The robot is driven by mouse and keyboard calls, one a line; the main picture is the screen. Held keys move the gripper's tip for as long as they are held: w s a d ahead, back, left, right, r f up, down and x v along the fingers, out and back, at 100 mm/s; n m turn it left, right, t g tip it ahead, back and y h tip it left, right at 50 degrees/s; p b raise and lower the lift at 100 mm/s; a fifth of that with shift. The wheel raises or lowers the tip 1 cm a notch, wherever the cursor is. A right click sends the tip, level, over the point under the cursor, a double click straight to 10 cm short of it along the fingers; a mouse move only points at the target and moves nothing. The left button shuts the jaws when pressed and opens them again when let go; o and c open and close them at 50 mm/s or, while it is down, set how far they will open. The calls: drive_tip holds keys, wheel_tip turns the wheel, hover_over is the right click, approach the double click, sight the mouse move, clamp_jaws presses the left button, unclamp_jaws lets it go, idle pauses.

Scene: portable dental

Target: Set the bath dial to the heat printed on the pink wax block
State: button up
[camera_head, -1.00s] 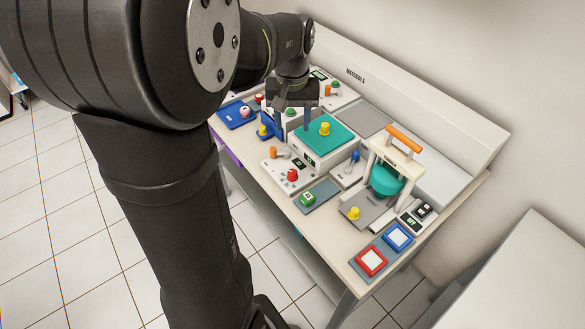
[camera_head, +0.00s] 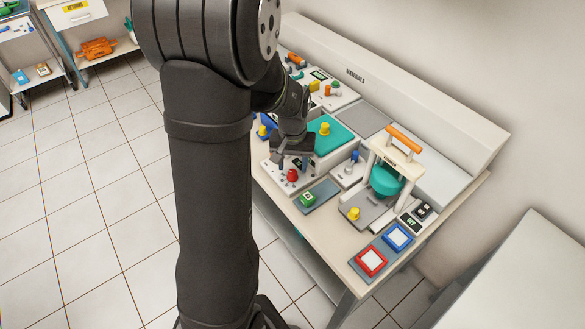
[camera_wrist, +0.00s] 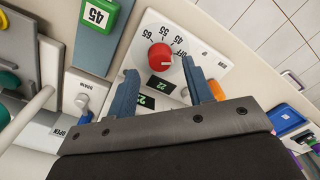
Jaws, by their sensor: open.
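The red bath dial (camera_wrist: 160,56) sits on a white panel marked 65, 55, 45 and OFF; its pale pointer mark faces about toward OFF. It also shows in the head view (camera_head: 292,175). My gripper (camera_wrist: 159,70) is open, its two blue-grey fingers reaching toward the dial from either side, with nothing between them; contact is not visible. In the head view my gripper (camera_head: 291,162) is just above the panel. A green block printed 45 (camera_wrist: 97,14) lies on a grey plate. I cannot make out the pink wax block now.
Small displays (camera_wrist: 161,86) sit beside the dial. A teal-topped box (camera_head: 334,139) and a press with orange handle (camera_head: 404,138) stand nearby.

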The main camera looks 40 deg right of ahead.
sight(292, 175)
drive_tip(key=shift+f, duration=1.25)
drive_tip(key=c, duration=1)
